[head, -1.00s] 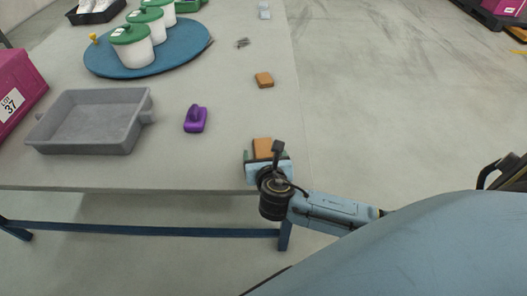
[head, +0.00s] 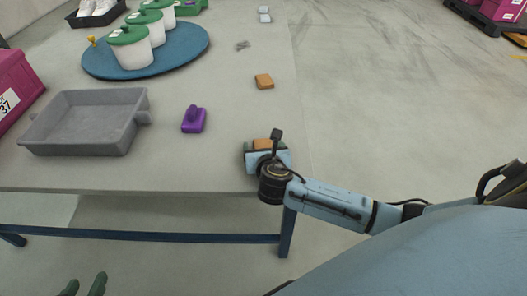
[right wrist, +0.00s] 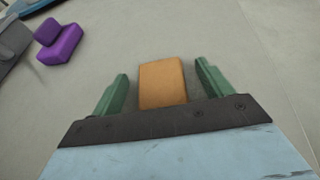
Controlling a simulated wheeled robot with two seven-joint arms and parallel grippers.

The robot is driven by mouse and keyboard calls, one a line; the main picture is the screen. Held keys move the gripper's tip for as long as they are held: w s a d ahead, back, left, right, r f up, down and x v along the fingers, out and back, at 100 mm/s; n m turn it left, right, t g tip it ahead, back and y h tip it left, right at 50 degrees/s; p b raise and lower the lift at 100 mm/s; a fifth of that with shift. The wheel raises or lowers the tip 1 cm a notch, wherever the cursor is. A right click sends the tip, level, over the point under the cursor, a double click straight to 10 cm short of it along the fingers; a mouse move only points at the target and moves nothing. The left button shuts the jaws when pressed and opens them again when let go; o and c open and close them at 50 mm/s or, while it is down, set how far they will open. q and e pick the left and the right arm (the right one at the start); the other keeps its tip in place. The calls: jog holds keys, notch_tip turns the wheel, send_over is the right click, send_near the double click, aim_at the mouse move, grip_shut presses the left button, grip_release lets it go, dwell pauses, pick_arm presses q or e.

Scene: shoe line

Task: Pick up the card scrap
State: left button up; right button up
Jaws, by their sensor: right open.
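A tan-orange block, which looks like the card scrap (right wrist: 162,84), lies flat near the table's front right corner. It also shows in the head view (head: 263,144), partly hidden by my right gripper (head: 265,148). In the right wrist view the open green fingers of my right gripper (right wrist: 161,72) stand on either side of it, with a gap on both sides. A second, similar tan-orange piece (head: 264,81) lies farther back on the table. My left gripper (head: 83,284) shows only its fingertips at the bottom left, apart and empty, in front of the table.
Behind are a blue round board (head: 188,59) with white, green-lidded pots, and a small grey item (head: 242,45). A magenta box (head: 22,85) stands far left.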

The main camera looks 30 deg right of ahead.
jog(key=c, duration=1.1)
jog(key=shift+o, duration=0.2)
jog(key=shift+r, duration=0.1)
